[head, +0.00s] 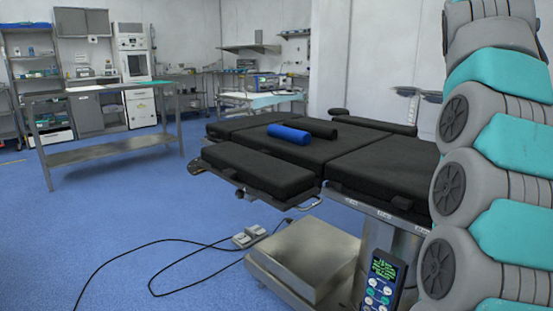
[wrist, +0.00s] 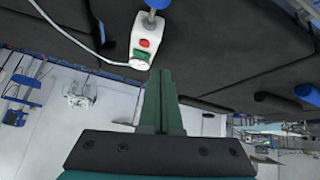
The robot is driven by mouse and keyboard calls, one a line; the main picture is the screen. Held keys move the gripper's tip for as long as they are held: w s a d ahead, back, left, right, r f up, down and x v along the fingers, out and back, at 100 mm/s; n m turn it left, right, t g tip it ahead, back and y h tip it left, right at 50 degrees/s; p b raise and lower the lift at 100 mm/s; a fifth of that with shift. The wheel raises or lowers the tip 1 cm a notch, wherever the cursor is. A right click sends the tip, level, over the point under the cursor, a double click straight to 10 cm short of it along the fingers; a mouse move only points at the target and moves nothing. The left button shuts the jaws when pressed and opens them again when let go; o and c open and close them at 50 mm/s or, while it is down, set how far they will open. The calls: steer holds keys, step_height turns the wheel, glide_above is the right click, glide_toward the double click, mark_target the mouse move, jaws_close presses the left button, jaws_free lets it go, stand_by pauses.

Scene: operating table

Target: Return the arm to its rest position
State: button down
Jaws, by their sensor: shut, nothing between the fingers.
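My gripper (wrist: 160,75) shows in the wrist view, its dark green fingers together with nothing between them. My grey and teal arm fills the right side of the head view; the gripper itself is out of that view. The wrist view is turned over, with the black operating table padding (wrist: 220,40) across the top. A white device with a red and a green button (wrist: 145,38) shows just beyond the fingertips, with a white cable beside it. I cannot tell whether the fingers touch it.
The operating table (head: 375,165) stands centre right with a blue roll (head: 288,134) and a black roll (head: 315,127) on it. A pendant with a green screen (head: 380,280) is close in front. Cables and a foot pedal (head: 248,236) lie on the floor. A steel table (head: 100,95) stands at left; the left floor is mostly clear.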

steer(key=s+a+f+n+g+y, duration=0.1)
steer(key=s+a+f+n+y, duration=0.15)
steer(key=s+a+f, duration=0.45)
steer(key=s+a+f+n+g+y, duration=0.1)
steer(key=s+a+f+n+g, duration=0.15)
steer(key=a+f, duration=0.75)
steer(key=s+a+f+g, duration=0.1)
steer(key=s+a+f, duration=0.3)
steer(key=s, duration=0.5)
steer(key=s+a+f+n+g+y, duration=0.1)
steer(key=s+a+f, duration=0.3)
steer(key=s+f, duration=0.5)
steer(key=s+a+f+g+y, duration=0.1)
steer(key=s+a+f+g, duration=0.1)
steer(key=s+f, duration=0.4)
steer(key=s+a, duration=0.1)
steer(key=s, duration=0.4)
steer(key=shift+a+f, duration=0.35)
steer(key=shift+a, duration=0.05)
